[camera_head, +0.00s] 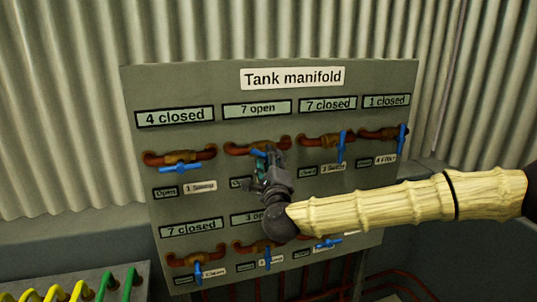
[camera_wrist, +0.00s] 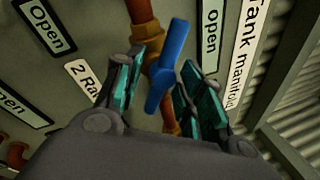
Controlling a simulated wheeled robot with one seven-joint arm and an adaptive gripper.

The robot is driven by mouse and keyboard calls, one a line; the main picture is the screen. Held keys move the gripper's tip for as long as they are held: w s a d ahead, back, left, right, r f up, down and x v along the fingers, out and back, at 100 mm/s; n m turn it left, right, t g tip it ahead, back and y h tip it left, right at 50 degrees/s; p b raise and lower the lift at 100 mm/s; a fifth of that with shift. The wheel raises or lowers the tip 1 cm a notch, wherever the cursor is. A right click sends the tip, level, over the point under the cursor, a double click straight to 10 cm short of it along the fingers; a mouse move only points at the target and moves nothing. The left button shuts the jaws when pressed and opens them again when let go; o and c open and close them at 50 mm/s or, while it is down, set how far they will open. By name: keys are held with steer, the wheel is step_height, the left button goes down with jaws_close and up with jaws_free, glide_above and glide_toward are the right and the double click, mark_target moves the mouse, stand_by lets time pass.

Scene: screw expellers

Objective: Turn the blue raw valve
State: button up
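The blue raw valve handle (camera_head: 259,153) is on the second copper pipe of the upper row, under a "7 open" sign (camera_head: 257,109). In the wrist view the blue handle (camera_wrist: 168,66) lies roughly along its pipe, beside a label reading "2 Ra…" (camera_wrist: 84,80). My gripper (camera_head: 264,164) is at this valve and hides part of it in the head view. In the wrist view my gripper (camera_wrist: 163,88) is open, with teal-padded fingers on either side of the handle. Gaps show between the pads and the handle; contact farther down cannot be told.
The grey panel is titled "Tank manifold" (camera_head: 292,78). Neighbouring blue handles are at valve 1 (camera_head: 180,168), valve 3 (camera_head: 342,146) and valve 4 (camera_head: 402,138). A lower valve row is partly behind my arm. Green and yellow hoses (camera_head: 108,284) are at lower left.

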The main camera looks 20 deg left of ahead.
steer(key=shift+w+a+r, duration=0.15)
steer(key=shift+w+a, duration=0.1)
steer(key=shift+w, duration=0.35)
steer(key=shift+c, duration=0.5)
jaws_close()
steer(key=shift+n+b, duration=0.35)
steer(key=shift+n, duration=0.05)
steer(key=n+y+b, duration=0.1)
steer(key=n+b, duration=0.2)
steer(key=shift+y, duration=0.3)
steer(key=shift+r+n+g+y+b, duration=0.1)
steer(key=shift+n+g+y+b, duration=0.3)
steer(key=shift+n+b, duration=1.05)
steer(key=shift+n, duration=0.45)
